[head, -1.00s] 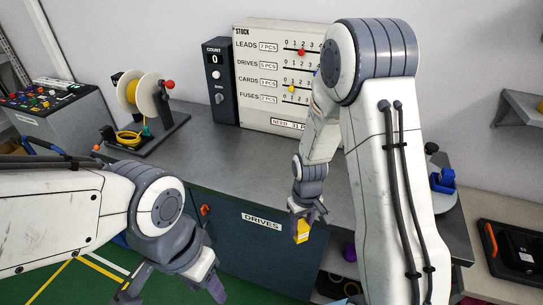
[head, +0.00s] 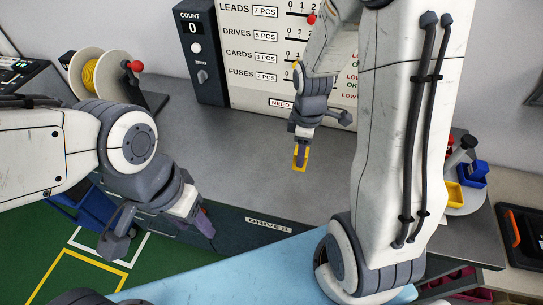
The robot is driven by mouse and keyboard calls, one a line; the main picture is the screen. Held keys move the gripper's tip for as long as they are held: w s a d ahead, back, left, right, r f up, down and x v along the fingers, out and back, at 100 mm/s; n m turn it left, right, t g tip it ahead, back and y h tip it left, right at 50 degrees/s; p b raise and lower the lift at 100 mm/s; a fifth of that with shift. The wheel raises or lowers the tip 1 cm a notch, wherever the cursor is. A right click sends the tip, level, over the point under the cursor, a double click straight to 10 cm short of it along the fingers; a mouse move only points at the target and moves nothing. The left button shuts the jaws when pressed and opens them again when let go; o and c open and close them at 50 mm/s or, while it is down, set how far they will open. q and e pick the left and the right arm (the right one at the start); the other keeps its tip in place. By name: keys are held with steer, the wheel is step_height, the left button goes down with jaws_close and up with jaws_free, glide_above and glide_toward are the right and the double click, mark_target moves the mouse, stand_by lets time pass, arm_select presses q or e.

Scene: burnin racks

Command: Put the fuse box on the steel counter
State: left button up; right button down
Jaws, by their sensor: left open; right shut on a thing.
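The steel counter (head: 225,150) is a grey worktop running across the middle of the head view. My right gripper (head: 301,158) points down over the counter and is shut on a small yellow fuse box (head: 300,163). The fingers hide part of the box. I cannot tell whether the box touches the counter or hangs just above it.
A stock board (head: 262,60) and a dark count box (head: 200,50) stand at the back. A wire spool (head: 100,75) stands at the left. Blue (head: 472,175) and yellow bins (head: 453,194) are at the right. The counter around the fuse box is clear.

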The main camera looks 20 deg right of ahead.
steer(key=w+a+f+p, duration=0.1)
steer(key=a+f, duration=0.1)
steer(key=f, duration=0.1)
steer(key=w+a+f+p, duration=0.1)
steer(key=w+a+f, duration=0.1)
steer(key=w+a+f+p, duration=0.1)
steer(key=w+a+f, duration=0.1)
steer(key=f, duration=0.1)
steer(key=shift+a+f, duration=0.2)
steer(key=shift+f, duration=0.15)
steer(key=shift+w+f, duration=0.1)
steer(key=shift+f, duration=0.05)
steer(key=shift+f, duration=0.1)
steer(key=shift+f, duration=0.15)
steer(key=shift+c, duration=2.1)
jaws_free()
